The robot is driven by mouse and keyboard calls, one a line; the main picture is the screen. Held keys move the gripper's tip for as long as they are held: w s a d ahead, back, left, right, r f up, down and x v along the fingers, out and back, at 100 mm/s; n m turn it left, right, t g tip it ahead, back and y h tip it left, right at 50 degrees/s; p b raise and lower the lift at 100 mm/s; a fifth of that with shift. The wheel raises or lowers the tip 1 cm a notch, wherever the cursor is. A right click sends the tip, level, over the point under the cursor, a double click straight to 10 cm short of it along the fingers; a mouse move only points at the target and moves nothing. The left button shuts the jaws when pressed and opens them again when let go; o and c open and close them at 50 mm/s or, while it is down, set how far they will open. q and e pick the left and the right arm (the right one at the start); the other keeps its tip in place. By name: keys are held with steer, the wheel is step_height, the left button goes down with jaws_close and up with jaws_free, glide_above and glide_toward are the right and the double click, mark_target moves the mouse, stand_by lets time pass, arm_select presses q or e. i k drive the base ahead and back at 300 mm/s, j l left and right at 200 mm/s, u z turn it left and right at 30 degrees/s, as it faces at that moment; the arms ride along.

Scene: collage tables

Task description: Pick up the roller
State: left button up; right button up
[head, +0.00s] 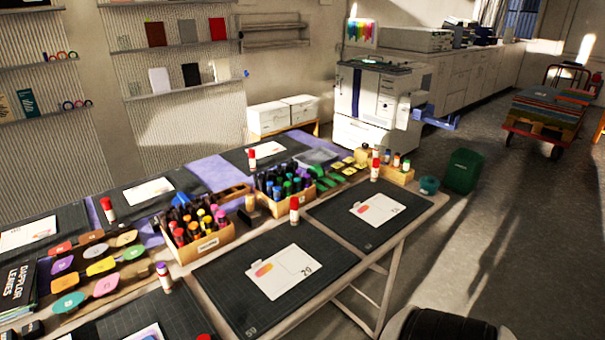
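I cannot clearly pick out a roller in the head view. A small dark object (244,217) lies between the two marker boxes, with a small tan upright piece (250,202) beside it. They are too small to identify. Neither of my grippers is in view.
The long collage table (415,212) holds dark cutting mats (330,262), white cards (283,272), glue sticks (294,210) and two boxes of markers (205,246). A green bin (463,171) stands beyond the table's right end. Open floor lies to the right.

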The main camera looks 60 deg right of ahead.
mark_target(255, 213)
steer(key=z, duration=1.4)
